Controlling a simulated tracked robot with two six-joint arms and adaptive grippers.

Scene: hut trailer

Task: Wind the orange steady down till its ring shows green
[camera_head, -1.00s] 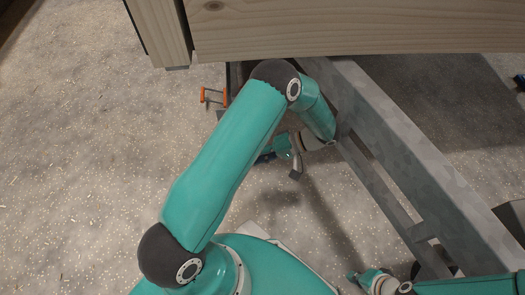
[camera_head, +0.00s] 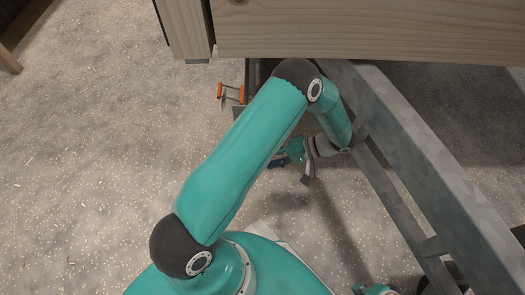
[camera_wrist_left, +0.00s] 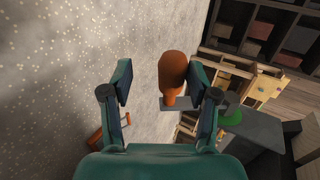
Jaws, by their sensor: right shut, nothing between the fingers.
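An orange-ended crank or rod (camera_head: 230,93) sticks out at floor level under the trailer's near corner in the head view. In the left wrist view a rounded orange handle (camera_wrist_left: 172,75) with a grey plate below it appears between my left gripper's fingers (camera_wrist_left: 162,88), closer to the right finger. The fingers are apart; contact cannot be told. In the head view my left gripper (camera_head: 283,158) is partly hidden behind my own upper arm. Only the end of my right gripper (camera_head: 362,289) shows at the bottom edge, shut and empty. No coloured ring can be made out on the steady.
The wooden trailer wall (camera_head: 370,30) spans the top, with a grey steel frame beam (camera_head: 430,165) running down to the right, close to my left forearm. Open speckled floor (camera_head: 90,150) lies to the left. Wooden shelving (camera_wrist_left: 270,40) shows in the left wrist view.

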